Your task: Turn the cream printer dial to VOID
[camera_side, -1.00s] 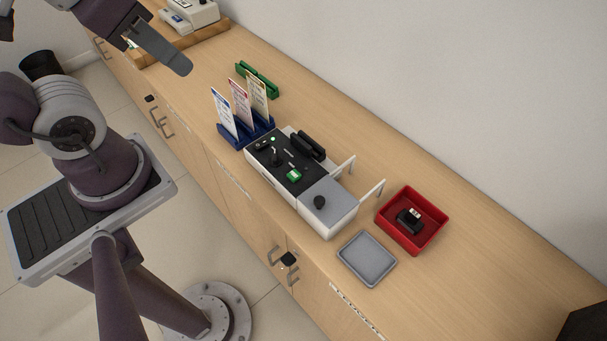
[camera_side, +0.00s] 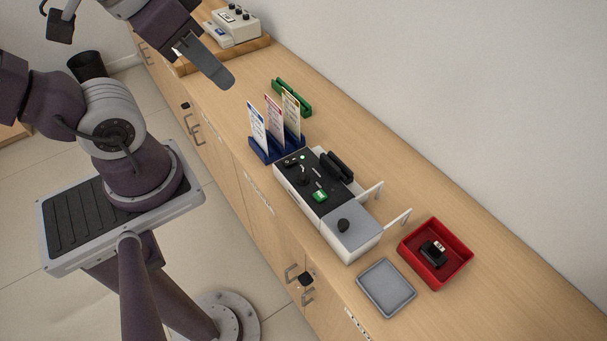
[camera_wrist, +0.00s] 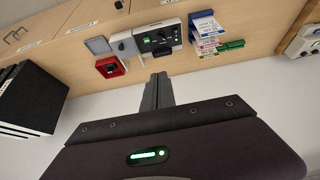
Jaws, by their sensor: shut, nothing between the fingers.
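A cream machine (camera_side: 236,22) with dark knobs on its top stands at the far end of the counter in the side view. It is partly cut off at the right edge of the wrist view (camera_wrist: 304,38). I cannot read any dial marking, so VOID is not legible. My gripper (camera_side: 222,78) is shut and empty, raised in front of the cream machine in the side view. In the wrist view its closed dark fingers (camera_wrist: 158,88) point toward the counter, away from the cream machine. It touches nothing that I can see.
A white-and-black console (camera_side: 322,190) with knobs stands mid-counter. Beside it are a blue card rack (camera_side: 262,155), a green holder (camera_side: 291,97), a grey tray (camera_side: 386,287) and a red tray (camera_side: 462,252) holding a black item. The cream machine sits on a wooden board (camera_side: 262,42).

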